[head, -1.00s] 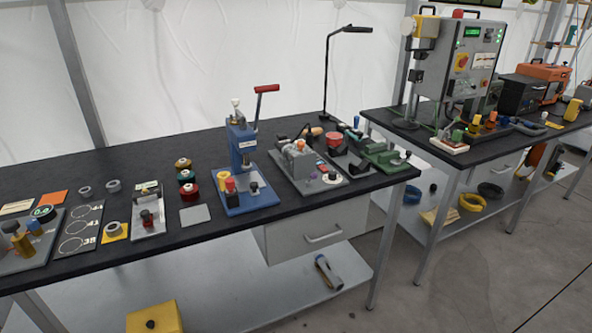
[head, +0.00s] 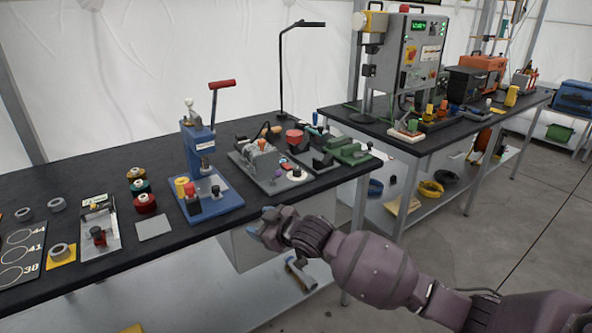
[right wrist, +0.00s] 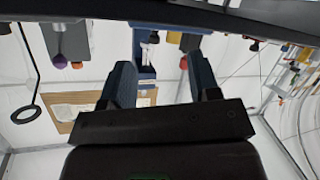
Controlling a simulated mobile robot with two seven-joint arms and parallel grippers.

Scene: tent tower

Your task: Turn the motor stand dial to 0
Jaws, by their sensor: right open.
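The motor stand (head: 262,163) is a grey machine on a grey plate, on the dark bench right of the blue press. A black knob on a pale disc (head: 296,172) sits at its plate's front right and looks like the dial; its setting is too small to read. A purple knob (head: 278,173) is beside it. My right gripper (head: 260,221) is open and empty in front of the bench edge, below and apart from the stand. In the right wrist view, its two fingers (right wrist: 160,64) are spread. My left gripper is not in view.
The blue press (head: 205,165) with a red lever stands left of the motor stand. Green fixtures (head: 350,153) are close on its right. A black lamp (head: 281,75) rises behind. The bench's front edge (head: 255,216) lies between my gripper and the stand.

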